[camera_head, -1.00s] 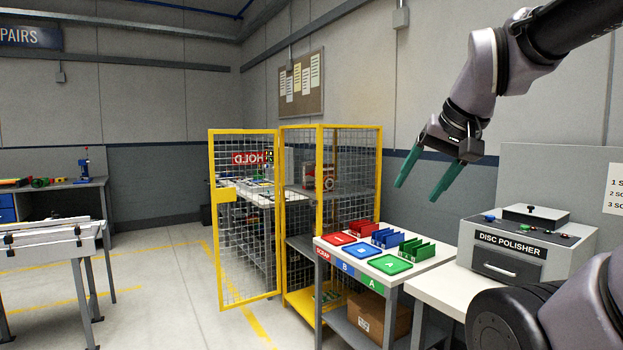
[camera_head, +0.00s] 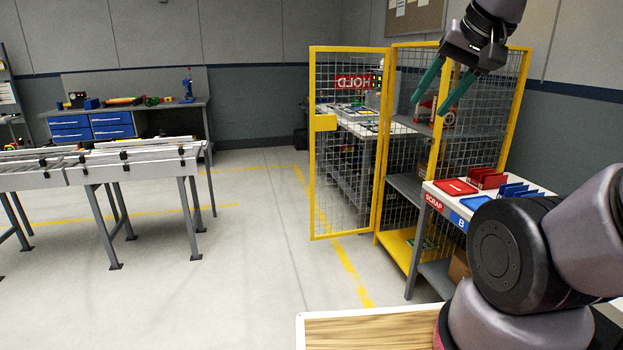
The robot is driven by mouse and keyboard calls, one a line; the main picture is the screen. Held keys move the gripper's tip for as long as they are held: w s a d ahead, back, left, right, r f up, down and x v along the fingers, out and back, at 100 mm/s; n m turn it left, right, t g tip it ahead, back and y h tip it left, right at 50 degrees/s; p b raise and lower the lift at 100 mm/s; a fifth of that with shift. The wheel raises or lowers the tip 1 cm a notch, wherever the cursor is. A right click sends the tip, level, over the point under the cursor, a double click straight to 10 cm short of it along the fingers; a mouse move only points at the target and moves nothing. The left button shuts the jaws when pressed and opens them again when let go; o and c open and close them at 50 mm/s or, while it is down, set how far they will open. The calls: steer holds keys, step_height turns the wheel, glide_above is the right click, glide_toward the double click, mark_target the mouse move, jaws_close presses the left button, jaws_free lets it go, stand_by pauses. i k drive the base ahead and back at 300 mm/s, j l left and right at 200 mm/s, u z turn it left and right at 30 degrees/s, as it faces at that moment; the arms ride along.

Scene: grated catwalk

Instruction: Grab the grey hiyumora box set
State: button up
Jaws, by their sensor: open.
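My gripper (camera_head: 436,89) is open and empty, with two green fingers pointing down and to the left. It hangs in the air in front of the yellow-framed mesh cage at the upper right. I cannot make out a grey hiyumora box set in this view. Small items on the table behind the mesh and on the cage shelves are too small or too covered to name.
The yellow cage door (camera_head: 316,190) stands open. A sorting table with a red tray (camera_head: 457,187) is at right, partly hidden by my arm. A roller conveyor (camera_head: 130,165) is at left, a workbench with blue drawers (camera_head: 112,125) behind. The middle floor is clear.

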mark_target(422, 110)
steer(key=i+j, duration=0.15)
steer(key=i, duration=0.8)
steer(key=i+j, duration=0.15)
steer(key=i, duration=0.75)
steer(key=i+j+z, duration=0.1)
steer(key=i+z, duration=0.35)
steer(key=i+j+z, duration=0.3)
steer(key=i+z, duration=0.15)
steer(key=i+j+z, duration=0.5)
steer(key=i+z, duration=0.15)
steer(key=i, duration=0.3)
